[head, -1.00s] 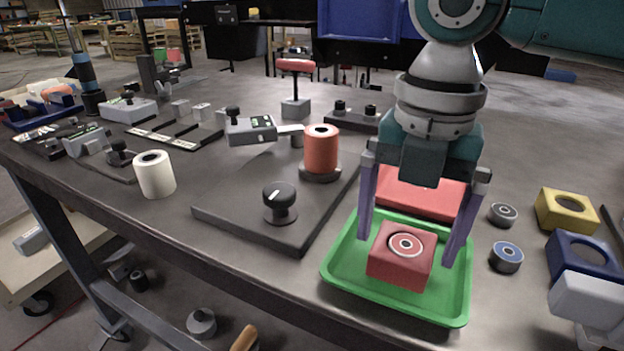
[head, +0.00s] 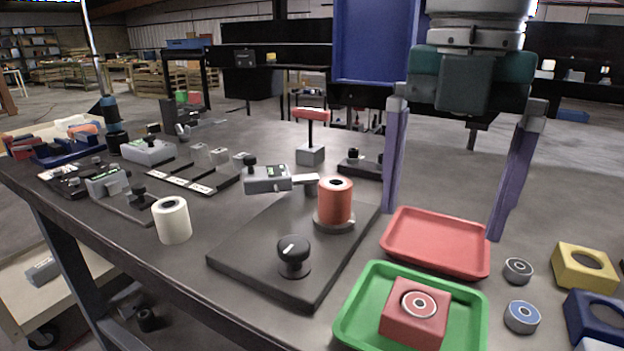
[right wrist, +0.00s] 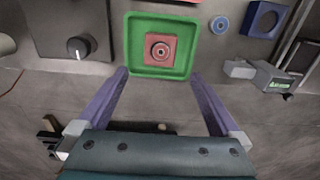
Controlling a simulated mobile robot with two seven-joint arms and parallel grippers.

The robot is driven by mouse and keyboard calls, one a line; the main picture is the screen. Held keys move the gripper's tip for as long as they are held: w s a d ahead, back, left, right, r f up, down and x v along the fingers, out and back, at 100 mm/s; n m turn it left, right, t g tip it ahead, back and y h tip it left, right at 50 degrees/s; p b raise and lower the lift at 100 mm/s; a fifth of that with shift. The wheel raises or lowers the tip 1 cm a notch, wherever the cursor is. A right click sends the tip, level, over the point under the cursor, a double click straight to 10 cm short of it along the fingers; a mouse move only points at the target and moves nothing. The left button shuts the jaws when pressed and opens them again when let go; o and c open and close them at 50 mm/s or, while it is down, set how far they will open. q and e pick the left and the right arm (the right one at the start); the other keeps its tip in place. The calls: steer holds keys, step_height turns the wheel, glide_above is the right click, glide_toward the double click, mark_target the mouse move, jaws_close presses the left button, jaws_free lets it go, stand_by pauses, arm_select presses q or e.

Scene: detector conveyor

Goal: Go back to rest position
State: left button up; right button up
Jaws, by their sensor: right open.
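My right gripper (head: 444,218) is open and empty, raised above the table, with its two purple fingers wide apart in front of the red tray. In the right wrist view the open fingers (right wrist: 160,100) point toward the green tray with nothing between them. A red block (head: 413,333) with a round bearing (head: 419,303) on its top sits in the green tray (head: 352,312). The red block also shows in the right wrist view (right wrist: 150,58). The red tray (head: 435,243) behind the green one looks empty. My left gripper is not in view.
Two loose bearings (head: 518,270) (head: 521,317) lie right of the trays, near a yellow block (head: 583,268) and a blue block (head: 597,318). A dark plate with a knob (head: 293,256) and an orange roll (head: 335,202) stands left. A white roll (head: 171,220) is near the front edge.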

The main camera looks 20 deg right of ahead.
steer(key=s+a+f+m+t+y+p, duration=0.1)
steer(key=s+a+f+m+y+p, duration=0.15)
steer(key=a+m, duration=0.3)
steer(key=s+a+f+m+t+y+p, duration=0.1)
steer(key=s+a+f+m+p, duration=0.1)
steer(key=s+a+m+p, duration=0.3)
steer(key=s+d+m+t+h+p, duration=0.1)
steer(key=s+d+m+h+p, duration=0.2)
steer(key=s+d+m, duration=0.85)
steer(key=w+a+r+m+p, duration=0.1)
steer(key=a+r+p, duration=0.1)
steer(key=r+p, duration=1.6)
steer(key=w+a+r+m+p, duration=0.1)
steer(key=w+a+r+p, duration=0.1)
steer(key=r+p, duration=1.7)
steer(key=shift+r+t, duration=0.3)
steer(key=shift+r, duration=0.05)
steer(key=shift+a, duration=0.1)
